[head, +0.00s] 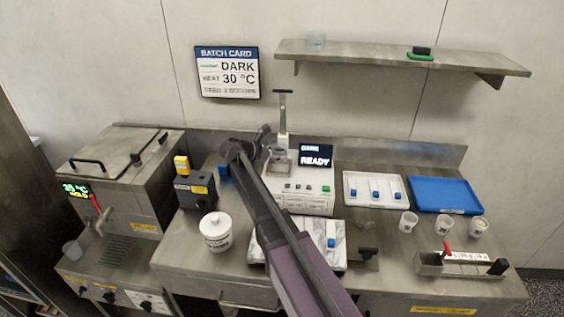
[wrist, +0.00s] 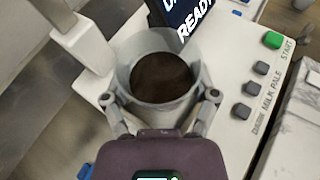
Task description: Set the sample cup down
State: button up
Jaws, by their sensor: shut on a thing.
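The sample cup (wrist: 163,75) is a pale translucent cup with dark brown contents. It is upright between the two fingers of my gripper (wrist: 165,108), which is shut on it. The cup is over the white tester (wrist: 215,120), beside its post; I cannot tell whether its base touches. The head view shows my gripper (head: 266,142) at the tester's left side, with the cup partly hidden by the post and fingers. The tester's screen (head: 316,155) reads "DARK" and "READY". Its DARK, MILK, PALE and green START buttons line the front.
A steel tank (head: 120,175) with a tap stands at left. A white lidded jar (head: 215,232), a marble slab (head: 330,228), a white tray (head: 376,188), a blue tray (head: 445,194) and several small cups (head: 443,225) crowd the bench. A batch card (head: 227,73) hangs behind.

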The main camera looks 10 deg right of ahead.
aim_at(279, 170)
jog(key=shift+f+b, duration=1.1)
jog(key=shift+f, duration=0.35)
jog(key=shift+f+b, duration=0.6)
jog(key=shift+f, duration=0.05)
jog(key=o, duration=1.1)
jog(key=shift+o, duration=0.2)
jog(key=shift+r, duration=0.25)
